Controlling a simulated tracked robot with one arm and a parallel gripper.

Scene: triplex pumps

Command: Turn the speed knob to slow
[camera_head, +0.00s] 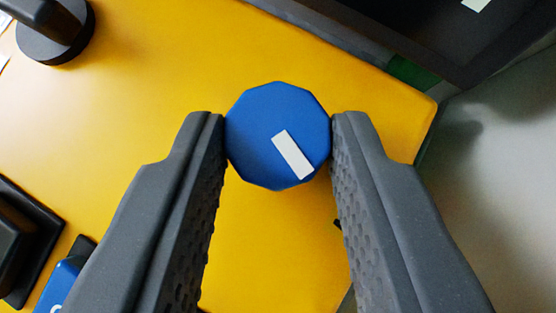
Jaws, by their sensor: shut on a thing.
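The speed knob (262,125) is a blue, many-sided knob on a yellow panel, in the middle of the view. A white pointer mark on its face runs slantwise, from near the centre to the lower right rim. My gripper (278,135) has one dark grey finger on each side of the knob, both touching its rim. It is shut on the knob. No scale or lettering for slow shows around the knob; the fingers cover part of the panel below it.
The yellow panel (120,120) ends at a rounded right edge. A dark box-like part (400,30) stands at the upper right. A black round control (55,30) is at the upper left. A black block (20,240) and a blue part (60,285) are at the lower left.

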